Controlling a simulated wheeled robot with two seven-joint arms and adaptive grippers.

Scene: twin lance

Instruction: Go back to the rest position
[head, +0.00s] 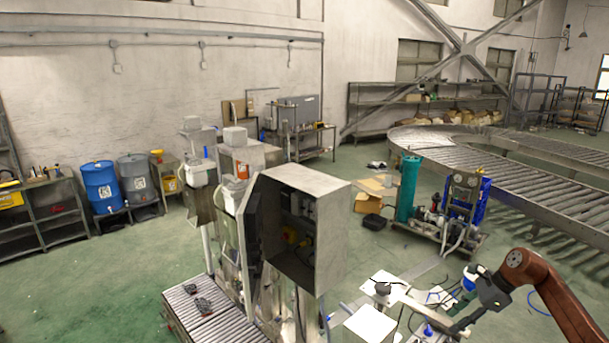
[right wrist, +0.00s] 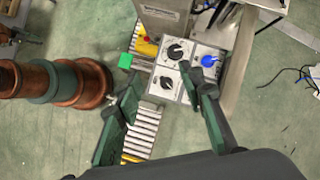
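My right arm comes in from the lower right of the head view, reddish-brown, with its dark gripper (head: 466,314) near the pale fixtures at the bottom. In the right wrist view my right gripper (right wrist: 160,92) has its two dark green fingers spread wide, with nothing held between them. Below and beyond the fingers is a control panel (right wrist: 177,62) with black knobs and a blue knob (right wrist: 208,61). Whether the fingers touch the panel is unclear. My left gripper does not show in either view.
A grey open cabinet (head: 318,236) stands in the middle, with a roller conveyor (head: 215,315) at its left. A pump unit (head: 450,215) stands beyond my right arm. In the wrist view, a red button on a yellow box (right wrist: 146,47) is near the panel. Green floor is open at left.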

